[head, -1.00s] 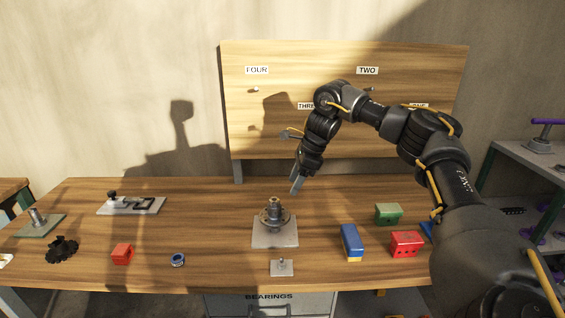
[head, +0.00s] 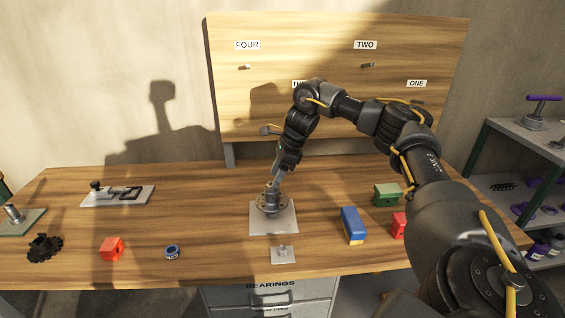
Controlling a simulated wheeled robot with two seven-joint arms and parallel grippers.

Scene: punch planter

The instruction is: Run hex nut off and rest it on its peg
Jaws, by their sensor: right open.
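A round metal flange assembly (head: 271,207) stands upright on a square grey plate (head: 287,224) at the middle of the table. A hex nut at its top is too small to make out and partly hidden by the gripper. My right gripper (head: 273,184) is open, pointing down at the top of the assembly; I cannot tell whether it touches. A small grey base with a short upright peg (head: 282,249) stands in front of the plate, with nothing visible on the peg. My left gripper is not in view.
Right of the plate are a blue block (head: 352,225), a green block (head: 386,195) and a red block (head: 398,226). Left are a blue ring (head: 172,252), a red block (head: 111,249) and a black gear (head: 44,248). A labelled pegboard (head: 240,100) stands behind.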

